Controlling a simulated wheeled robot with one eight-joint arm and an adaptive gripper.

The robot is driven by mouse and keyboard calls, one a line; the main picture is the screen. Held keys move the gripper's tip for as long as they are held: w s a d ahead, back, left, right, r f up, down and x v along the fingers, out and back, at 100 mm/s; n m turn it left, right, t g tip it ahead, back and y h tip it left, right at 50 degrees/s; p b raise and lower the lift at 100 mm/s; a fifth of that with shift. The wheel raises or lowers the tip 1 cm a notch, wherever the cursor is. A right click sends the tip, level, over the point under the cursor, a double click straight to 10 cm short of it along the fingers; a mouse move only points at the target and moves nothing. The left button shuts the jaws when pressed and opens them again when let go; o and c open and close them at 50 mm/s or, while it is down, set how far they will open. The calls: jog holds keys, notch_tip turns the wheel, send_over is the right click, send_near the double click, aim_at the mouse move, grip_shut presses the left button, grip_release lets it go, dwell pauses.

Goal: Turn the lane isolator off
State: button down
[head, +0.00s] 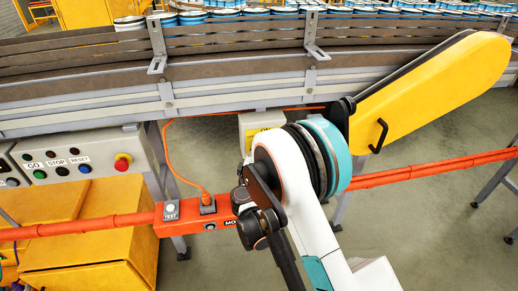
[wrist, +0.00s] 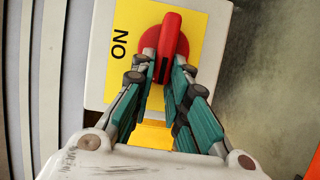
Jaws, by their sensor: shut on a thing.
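The lane isolator (wrist: 108,88) is a pale box with a yellow plate marked ON. It has a red rotary handle (wrist: 170,33) on a round red base. In the wrist view my gripper (wrist: 166,72) has its two fingers on either side of the handle's lower part, shut on it. The handle's upper end sticks out beyond the fingertips, and it stands close to upright in the picture, with ON to its left. In the head view the isolator box (head: 255,124) shows below the conveyor, but my arm hides the handle and my fingers there.
The conveyor (head: 95,92) with several cans runs across the back. A yellow guard with a black handle (head: 430,88) is at the right. An orange bar (head: 90,225) crosses in front, carrying a TEST box. A button panel (head: 75,160) is at the left.

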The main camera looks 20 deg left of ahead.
jog(key=shift+f+n, duration=0.1)
jog(key=shift+n, duration=0.2)
jog(key=c, duration=1.6)
grip_release()
jog(key=shift+o, duration=0.2)
jog(key=o, duration=0.7)
jog(key=r, duration=0.6)
jog(key=shift+w+a+r, duration=0.15)
jog(key=shift+w+r, duration=0.1)
jog(key=r, duration=0.2)
jog(key=shift+s+d+r, duration=0.3)
jog(key=shift+r, duration=0.05)
jog(key=c, duration=0.7)
jog(key=shift+w+r, duration=0.15)
jog(key=shift+w, duration=0.05)
jog(key=shift+r, duration=0.25)
